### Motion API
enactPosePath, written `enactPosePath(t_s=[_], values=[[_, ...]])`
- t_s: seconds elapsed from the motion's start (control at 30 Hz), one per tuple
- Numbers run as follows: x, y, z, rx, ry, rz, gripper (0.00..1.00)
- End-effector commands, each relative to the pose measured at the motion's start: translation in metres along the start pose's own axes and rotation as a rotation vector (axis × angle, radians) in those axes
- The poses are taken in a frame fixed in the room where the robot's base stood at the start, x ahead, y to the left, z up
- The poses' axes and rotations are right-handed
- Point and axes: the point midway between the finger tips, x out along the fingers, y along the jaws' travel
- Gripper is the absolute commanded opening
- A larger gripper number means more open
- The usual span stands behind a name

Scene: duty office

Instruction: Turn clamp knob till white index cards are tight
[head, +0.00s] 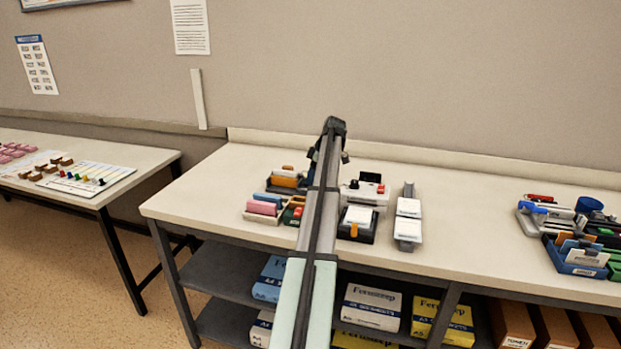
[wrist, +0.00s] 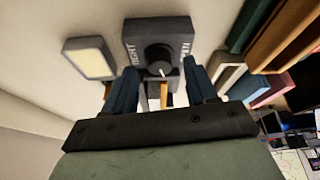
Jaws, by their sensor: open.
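In the wrist view, a round black clamp knob (wrist: 158,59) sits on a dark grey block (wrist: 140,30). Lettering flanks the knob; the left word seems to read TIGHT, and the right is partly hidden. A small white mark shows at the knob's lower edge. My gripper (wrist: 161,75) is open, its two blue-grey fingers on either side of the knob; I cannot tell whether they touch it. An orange piece (wrist: 163,96) shows between the fingers. In the head view, white cards (head: 358,215) lie in a black holder; which cards the clamp holds is unclear.
Trays of coloured blocks (head: 264,207) stand left. Desk supplies (head: 580,240) fill the far right. Bare table (head: 480,230) lies between.

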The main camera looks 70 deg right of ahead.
Motion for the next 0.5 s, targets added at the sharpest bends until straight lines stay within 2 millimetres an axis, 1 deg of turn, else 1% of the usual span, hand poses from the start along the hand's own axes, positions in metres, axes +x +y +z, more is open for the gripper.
enactPosePath(t_s=[0.1,0.2,0.5], values=[[0.0090,-0.0002,-0.0001,0.000,0.000,0.000,0.57],[0.0124,-0.0002,-0.0001,0.000,0.000,-0.001,0.57],[0.0130,-0.0001,0.0000,0.000,0.000,0.000,0.56]])
